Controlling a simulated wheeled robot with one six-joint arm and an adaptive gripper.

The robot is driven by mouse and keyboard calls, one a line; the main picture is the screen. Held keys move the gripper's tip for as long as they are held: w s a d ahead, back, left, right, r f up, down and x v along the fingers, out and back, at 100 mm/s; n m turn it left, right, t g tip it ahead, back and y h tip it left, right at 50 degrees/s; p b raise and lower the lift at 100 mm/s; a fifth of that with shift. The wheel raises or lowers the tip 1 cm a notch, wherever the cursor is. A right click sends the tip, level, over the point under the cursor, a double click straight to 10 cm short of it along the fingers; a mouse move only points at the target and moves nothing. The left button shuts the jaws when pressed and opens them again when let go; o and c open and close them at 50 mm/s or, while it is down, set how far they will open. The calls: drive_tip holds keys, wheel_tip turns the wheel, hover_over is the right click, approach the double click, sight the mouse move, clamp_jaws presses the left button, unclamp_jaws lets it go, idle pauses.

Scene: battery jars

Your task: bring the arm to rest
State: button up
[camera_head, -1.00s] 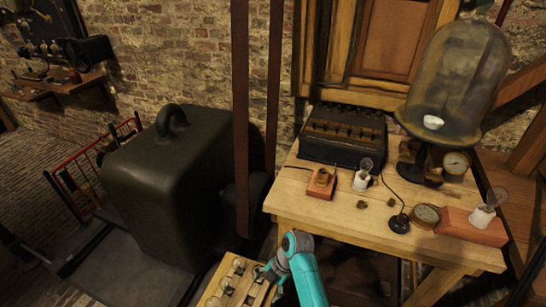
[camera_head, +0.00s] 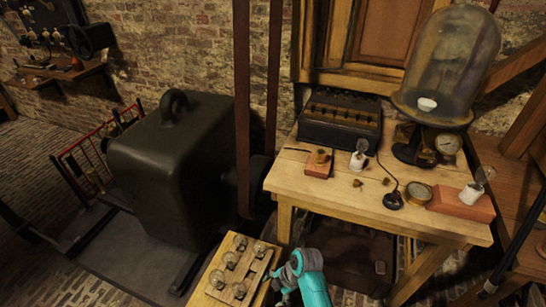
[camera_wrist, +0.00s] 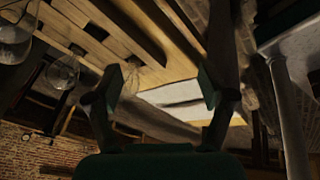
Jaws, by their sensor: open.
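My arm (camera_head: 314,288) shows teal and grey at the bottom middle of the head view, just right of a wooden rack. The gripper end is hard to make out there. In the wrist view, my gripper (camera_wrist: 160,84) has its two dark fingers spread apart, with nothing held between them. Beyond the fingers are wooden boards (camera_wrist: 100,18) and a pale patch.
The wooden rack (camera_head: 212,283) carries several round glass bulbs (camera_head: 232,261). A workbench (camera_head: 350,200) at right holds a dark battery box (camera_head: 340,122), a bell jar (camera_head: 447,60) and gauges. A large dark casing (camera_head: 172,160) stands at left.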

drive_tip(key=s+d+f+m+t+h, duration=0.1)
drive_tip(key=s+d+f+m+t, duration=0.15)
drive_tip(key=s+m, duration=0.2)
drive_tip(key=s+d+f+m+t, duration=0.2)
drive_tip(key=s+d+f+m, duration=0.15)
drive_tip(key=s, duration=0.25)
drive_tip(key=s+d+r+m+t+h, duration=0.1)
drive_tip(key=s+d+r+m+t, duration=0.35)
drive_tip(key=s, duration=0.55)
drive_tip(key=s+d+r+m+t+h, duration=0.1)
drive_tip(key=s+r+m, duration=0.3)
drive_tip(key=r, duration=0.5)
drive_tip(key=s+d+r+m+t+h, duration=0.1)
drive_tip(key=s+d+r+m+t, duration=0.2)
drive_tip(key=s+r, duration=0.4)
drive_tip(key=s+d+r+m+t, duration=0.2)
drive_tip(key=s+r+m, duration=0.3)
drive_tip(key=r, duration=0.8)
drive_tip(key=shift+s+d+r+h, duration=0.25)
drive_tip(key=shift+s+d+h, duration=0.15)
drive_tip(key=shift+s+d, duration=0.35)
